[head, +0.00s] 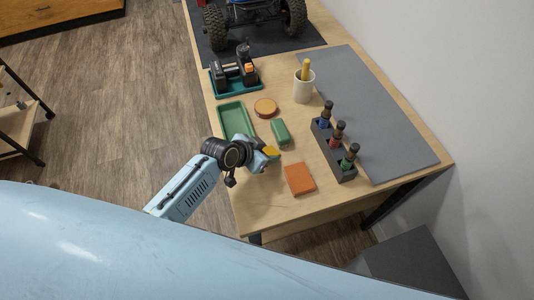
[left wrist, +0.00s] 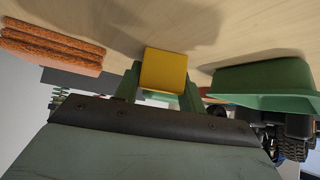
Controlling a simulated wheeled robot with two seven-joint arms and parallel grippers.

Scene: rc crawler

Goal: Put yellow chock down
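The yellow chock (head: 271,152) is a small yellow block in the fingers of my left gripper (head: 267,156), over the near part of the wooden table. In the left wrist view the chock (left wrist: 164,70) sits between the two green fingers, which are shut on it. It is close to the tabletop, with a shadow beside it; I cannot tell whether it touches the wood. The orange block (head: 300,178) lies to the right of the gripper, and the green block (head: 280,132) lies just beyond it. My right gripper is not in view.
A green tray (head: 249,122) lies beyond the left gripper. An orange disc (head: 265,107), a teal tray with tools (head: 258,87) and a white cup (head: 303,91) stand farther back. A dark bottle rack (head: 330,152) stands right. Bare wood lies around the orange block.

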